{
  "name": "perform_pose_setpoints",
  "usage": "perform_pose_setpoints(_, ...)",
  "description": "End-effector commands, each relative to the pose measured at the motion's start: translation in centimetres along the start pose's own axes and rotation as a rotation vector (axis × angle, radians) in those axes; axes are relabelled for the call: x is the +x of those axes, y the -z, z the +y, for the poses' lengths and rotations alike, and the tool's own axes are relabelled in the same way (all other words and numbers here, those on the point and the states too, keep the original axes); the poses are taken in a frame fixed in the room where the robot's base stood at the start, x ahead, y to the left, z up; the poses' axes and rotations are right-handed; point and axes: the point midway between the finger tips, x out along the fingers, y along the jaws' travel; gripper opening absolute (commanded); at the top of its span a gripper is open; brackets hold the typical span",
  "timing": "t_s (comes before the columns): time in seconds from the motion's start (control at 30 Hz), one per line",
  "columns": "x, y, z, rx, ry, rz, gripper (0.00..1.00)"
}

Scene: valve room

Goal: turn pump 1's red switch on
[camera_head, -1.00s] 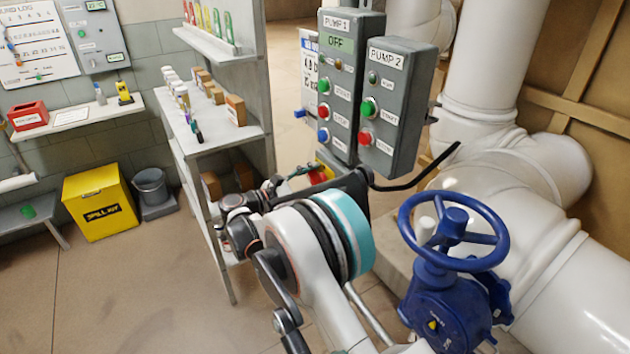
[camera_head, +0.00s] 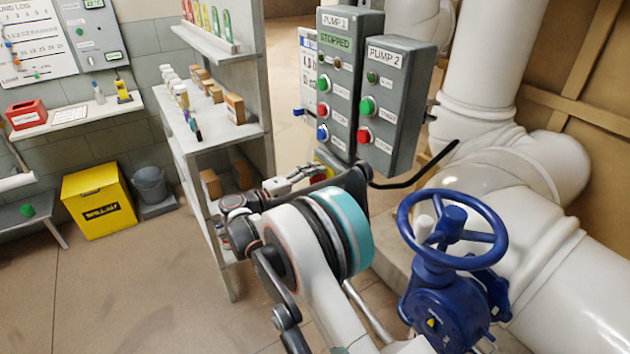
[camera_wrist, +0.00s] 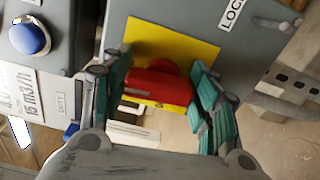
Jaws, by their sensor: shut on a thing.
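Pump 1's grey box (camera_head: 352,55) hangs in the middle of the head view, and its green display (camera_head: 337,42) reads STOPPED. The red switch (camera_wrist: 160,83) sits on a yellow plate (camera_wrist: 172,42) in the wrist view. A little of its red also shows below the box in the head view (camera_head: 318,173). My gripper (camera_wrist: 162,92) is shut on the red switch handle, with a teal-padded finger at each end of it. In the head view my arm partly hides the gripper and the switch.
Pump 2's box (camera_head: 394,105) hangs just right of pump 1's. A blue handwheel valve (camera_head: 453,232) and large white pipes (camera_head: 485,185) stand right of my arm. A shelf unit (camera_head: 225,135) stands close on the left. A blue button (camera_wrist: 29,38) lies near the gripper.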

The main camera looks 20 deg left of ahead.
Motion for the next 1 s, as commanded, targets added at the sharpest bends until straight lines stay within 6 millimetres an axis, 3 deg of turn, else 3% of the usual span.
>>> perform_pose_setpoints(0.77, 0.03, -0.05, -0.13, 0.104, 0.001, -0.001, 0.31)
perform_pose_setpoints(0.8, 0.03, -0.04, -0.14, 0.104, 0.001, -0.001, 0.59)
perform_pose_setpoints(0.87, 0.03, -0.04, -0.13, 0.104, 0.001, -0.001, 0.73)
perform_pose_setpoints(1.0, 0.02, -0.04, -0.11, 0.104, 0.001, -0.001, 0.75)
